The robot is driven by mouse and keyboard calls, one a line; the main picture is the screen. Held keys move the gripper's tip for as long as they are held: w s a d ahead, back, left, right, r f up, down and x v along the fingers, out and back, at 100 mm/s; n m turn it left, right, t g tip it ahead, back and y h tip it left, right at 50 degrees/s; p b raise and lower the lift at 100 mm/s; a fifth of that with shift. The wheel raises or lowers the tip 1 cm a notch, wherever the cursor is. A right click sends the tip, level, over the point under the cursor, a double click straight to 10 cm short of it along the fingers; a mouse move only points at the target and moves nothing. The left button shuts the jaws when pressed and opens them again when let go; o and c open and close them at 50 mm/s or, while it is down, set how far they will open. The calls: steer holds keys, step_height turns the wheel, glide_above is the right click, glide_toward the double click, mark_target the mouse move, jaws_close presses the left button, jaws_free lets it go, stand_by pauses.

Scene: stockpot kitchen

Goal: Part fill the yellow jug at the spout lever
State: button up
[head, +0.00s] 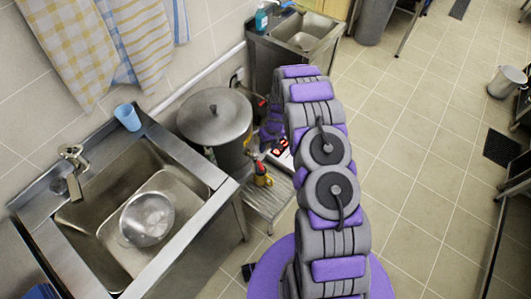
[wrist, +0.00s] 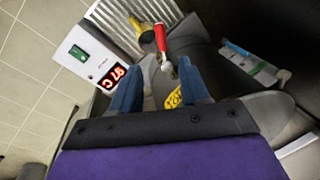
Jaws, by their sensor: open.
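In the head view my arm hides most of the gripper.
A controller box with a red display (wrist: 112,77) sits left of my fingers in the wrist view. A slatted metal stand (head: 268,200) is below the spout. A sink (head: 95,250) with a metal bowl (head: 147,218) is at left.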

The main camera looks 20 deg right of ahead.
steer(key=shift+d+r, duration=0.15)
steer(key=shift+r, duration=0.55)
steer(key=shift+d+r, duration=0.15)
steer(key=shift+r, duration=0.55)
stand_by(0.5)
